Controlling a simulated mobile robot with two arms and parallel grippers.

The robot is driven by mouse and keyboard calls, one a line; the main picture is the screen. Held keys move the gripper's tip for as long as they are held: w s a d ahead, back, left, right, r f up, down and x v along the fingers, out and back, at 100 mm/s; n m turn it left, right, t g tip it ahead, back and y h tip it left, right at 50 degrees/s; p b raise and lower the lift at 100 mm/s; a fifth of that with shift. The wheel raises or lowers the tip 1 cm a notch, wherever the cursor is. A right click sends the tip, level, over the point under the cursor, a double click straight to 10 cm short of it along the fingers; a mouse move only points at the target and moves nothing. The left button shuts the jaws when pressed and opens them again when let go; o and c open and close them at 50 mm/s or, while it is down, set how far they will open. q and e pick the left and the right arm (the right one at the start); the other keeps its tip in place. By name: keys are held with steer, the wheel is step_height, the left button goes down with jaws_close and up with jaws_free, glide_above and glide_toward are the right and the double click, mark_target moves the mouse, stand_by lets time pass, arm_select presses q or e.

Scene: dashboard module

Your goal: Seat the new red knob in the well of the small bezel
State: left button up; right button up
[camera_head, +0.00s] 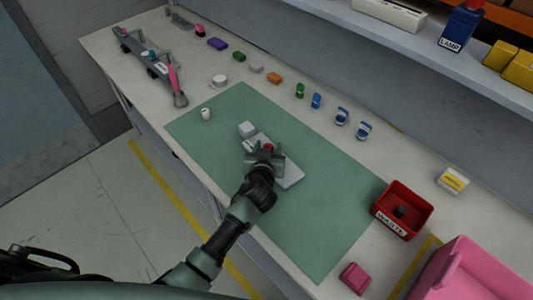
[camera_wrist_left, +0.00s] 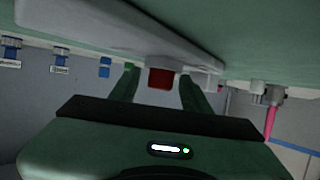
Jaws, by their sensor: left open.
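The red knob (camera_head: 268,147) shows at the tip of my left gripper (camera_head: 264,155), over the light grey dashboard module (camera_head: 291,176) on the green mat. In the left wrist view the red knob (camera_wrist_left: 160,79) is between the two fingers of the gripper (camera_wrist_left: 159,92), with visible gaps on both sides. The fingers are open. The knob is against or very close to the module (camera_wrist_left: 150,38); I cannot tell how deep it sits. The small bezel is not clearly distinguishable; the gripper hides part of the module. My right gripper is not in view.
A grey block (camera_head: 246,129) is at the module's far end, and a small white cylinder (camera_head: 206,114) stands on the mat (camera_head: 320,235). A red waste bin (camera_head: 385,224) holds a dark piece. Small coloured parts line the back. The mat's right part is clear.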

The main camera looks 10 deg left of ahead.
arm_select(q)
steer(key=b+v, duration=0.1)
steer(key=v, duration=0.9)
steer(key=shift+s+r, duration=0.25)
steer(key=shift+s, duration=0.1)
steer(key=shift+s+r+b, duration=0.3)
steer(key=shift+s+r, duration=0.05)
steer(key=shift+s, duration=0.25)
steer(key=shift+d+f, duration=0.1)
